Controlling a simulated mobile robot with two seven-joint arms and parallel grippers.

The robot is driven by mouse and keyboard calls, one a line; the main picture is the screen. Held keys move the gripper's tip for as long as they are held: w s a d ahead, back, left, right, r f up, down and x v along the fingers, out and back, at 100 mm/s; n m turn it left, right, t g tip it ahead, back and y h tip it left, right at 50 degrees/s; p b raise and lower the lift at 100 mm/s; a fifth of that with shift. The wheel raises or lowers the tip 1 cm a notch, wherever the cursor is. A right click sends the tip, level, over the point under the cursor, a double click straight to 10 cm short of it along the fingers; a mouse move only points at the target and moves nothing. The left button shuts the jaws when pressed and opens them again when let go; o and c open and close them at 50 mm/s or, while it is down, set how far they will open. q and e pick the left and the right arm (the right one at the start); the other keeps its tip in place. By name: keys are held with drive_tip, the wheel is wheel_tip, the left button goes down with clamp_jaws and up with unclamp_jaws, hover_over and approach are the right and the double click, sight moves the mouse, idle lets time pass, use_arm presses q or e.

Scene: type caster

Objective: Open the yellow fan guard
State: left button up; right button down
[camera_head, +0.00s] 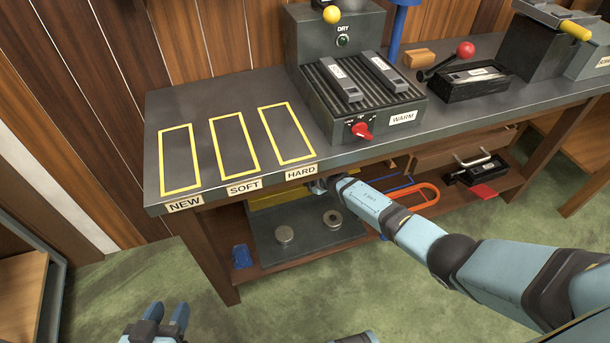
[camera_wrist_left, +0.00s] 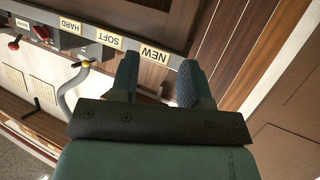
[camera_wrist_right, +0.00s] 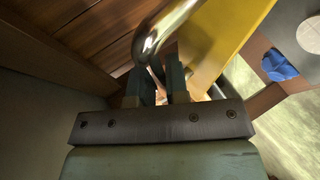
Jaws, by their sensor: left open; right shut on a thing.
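My right gripper (camera_wrist_right: 165,75) reaches under the bench top and is shut on a shiny curved metal handle (camera_wrist_right: 152,38) beside the yellow panel. In the head view the bench edge and arm mostly hide this grip. My left gripper (camera_head: 165,318) is open and empty, low over the green floor at the front left; its spread fingers (camera_wrist_left: 158,78) show in the left wrist view.
The bench top (camera_head: 180,110) bears yellow outlines marked NEW, SOFT and HARD, and a heater (camera_head: 360,95) with a red knob. Below, a lower shelf (camera_head: 270,268) holds a blue piece (camera_head: 242,257) and a red-orange loop (camera_head: 418,201). Green floor is free in front.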

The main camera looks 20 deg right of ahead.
drive_tip(key=shift+w, duration=0.1)
drive_tip(key=c, duration=1.1)
unclamp_jaws()
drive_tip(key=shift+s+d+r+p, duration=0.15)
drive_tip(key=shift+s+r+p, duration=0.1)
drive_tip(key=shift+s+p, duration=0.1)
use_arm(q)
drive_tip(key=a+p, duration=0.1)
drive_tip(key=p, duration=0.2)
drive_tip(key=s+a+g+y+p, duration=0.1)
drive_tip(key=p, duration=0.3)
drive_tip(key=shift+s+f+g, duration=0.1)
drive_tip(key=shift+f+g, duration=0.1)
drive_tip(key=shift+g, duration=0.1)
use_arm(e)
drive_tip(key=v, duration=1.3)
use_arm(q)
drive_tip(key=shift+d, duration=0.1)
